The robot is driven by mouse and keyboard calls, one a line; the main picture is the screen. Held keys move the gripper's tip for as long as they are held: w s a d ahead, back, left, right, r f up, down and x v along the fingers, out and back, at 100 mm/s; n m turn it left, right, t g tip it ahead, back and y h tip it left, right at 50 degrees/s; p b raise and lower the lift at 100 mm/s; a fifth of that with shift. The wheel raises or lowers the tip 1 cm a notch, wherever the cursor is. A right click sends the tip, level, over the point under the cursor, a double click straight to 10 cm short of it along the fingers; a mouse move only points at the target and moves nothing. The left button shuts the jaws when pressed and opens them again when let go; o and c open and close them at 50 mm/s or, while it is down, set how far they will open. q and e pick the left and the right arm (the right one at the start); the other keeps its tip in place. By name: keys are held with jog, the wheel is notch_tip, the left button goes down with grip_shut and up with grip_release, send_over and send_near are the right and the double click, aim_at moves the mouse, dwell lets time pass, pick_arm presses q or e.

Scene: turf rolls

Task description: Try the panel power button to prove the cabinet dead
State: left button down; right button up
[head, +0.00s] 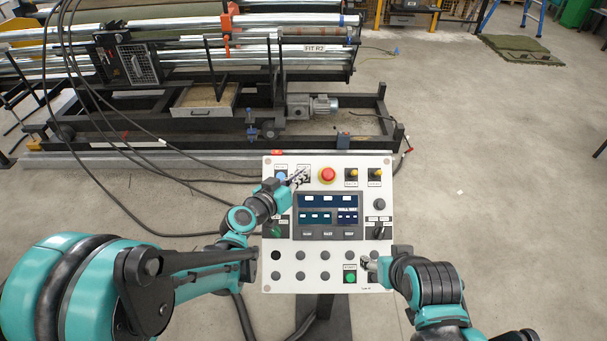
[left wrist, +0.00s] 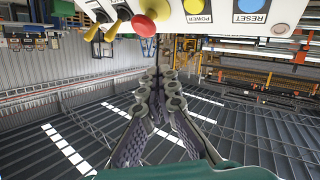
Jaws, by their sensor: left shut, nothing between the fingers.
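The white control panel (head: 283,285) stands in front of me, with a dark display in its middle. My left gripper (head: 299,178) is shut and empty at the panel's upper left. It hides the power button in the head view. The left wrist view shows the yellow power button (left wrist: 193,6) above its "POWER" label, with the left gripper (left wrist: 166,48) below and left of it. Whether the fingertips touch the panel I cannot tell. My right gripper (head: 369,263) is at the panel's lower right, close to the green button (head: 350,277); its fingers are too small to read.
The red emergency stop (head: 327,175) is just right of my left gripper; the blue reset button (left wrist: 251,5) is on the other side. Two yellow-handled switches (head: 375,173) sit at the upper right. The turf-roll machine (head: 200,60) stands behind, with black cables trailing.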

pick_arm(q)
jog(key=w+f+b, duration=0.2)
jog(key=f, duration=0.1)
jog(key=w+f+b, duration=0.3)
jog(key=shift+w+f+b, duration=0.35)
jog(key=shift+w+f, duration=0.05)
jog(key=shift+f, duration=0.05)
dwell(1.4)
jog(key=shift+w+f+b, duration=0.3)
jog(key=shift+b, duration=0.05)
jog(key=shift+w+f+b, duration=0.2)
jog(key=shift+f+b, duration=0.1)
jog(key=shift+b, duration=0.05)
dwell(0.7)
dwell(0.3)
jog(key=shift+s+r+p, duration=0.45)
jog(key=shift+s+r, duration=0.05)
jog(key=shift+r, duration=0.15)
